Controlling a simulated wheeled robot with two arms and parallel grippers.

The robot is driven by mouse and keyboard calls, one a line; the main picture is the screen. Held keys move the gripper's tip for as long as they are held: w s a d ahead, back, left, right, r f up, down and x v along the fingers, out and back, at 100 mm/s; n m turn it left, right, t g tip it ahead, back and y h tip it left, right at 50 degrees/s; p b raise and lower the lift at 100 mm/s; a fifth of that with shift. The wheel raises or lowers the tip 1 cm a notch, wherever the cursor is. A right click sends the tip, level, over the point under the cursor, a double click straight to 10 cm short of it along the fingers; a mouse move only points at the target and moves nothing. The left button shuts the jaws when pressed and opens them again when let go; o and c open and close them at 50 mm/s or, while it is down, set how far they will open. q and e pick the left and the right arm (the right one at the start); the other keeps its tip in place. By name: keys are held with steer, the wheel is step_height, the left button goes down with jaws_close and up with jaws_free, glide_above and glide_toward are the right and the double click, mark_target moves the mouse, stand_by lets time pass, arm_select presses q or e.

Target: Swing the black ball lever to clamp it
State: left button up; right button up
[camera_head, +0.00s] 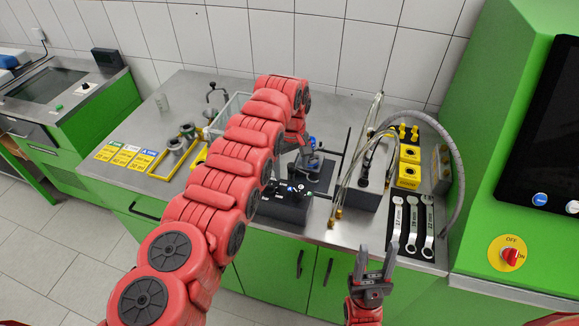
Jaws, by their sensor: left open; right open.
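My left arm reaches across the bench, and my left gripper (287,147) points down behind the arm's forearm, close to a blue and grey part (308,157) on a dark plate. The gripper is open; its fingertips are mostly hidden. A black block (287,207) with small black knobs stands at the bench's front, partly behind my arm. I cannot tell surely which part is the black ball lever, or whether the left gripper touches it. My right gripper (373,265) is open and empty, in front of the bench edge, pointing up in the picture.
A grey box with hoses (367,185) stands right of the black block. Several wrenches (412,222) lie on a black mat at the right front. Yellow blocks (409,165) stand behind them. Yellow labels (134,156) and a clear bin (230,112) are at left. A green cabinet with screen is far right.

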mark_target(291, 168)
arm_select(q)
steer(key=shift+r, duration=0.1)
steer(key=shift+r+p, duration=0.45)
steer(key=shift+r, duration=2.45)
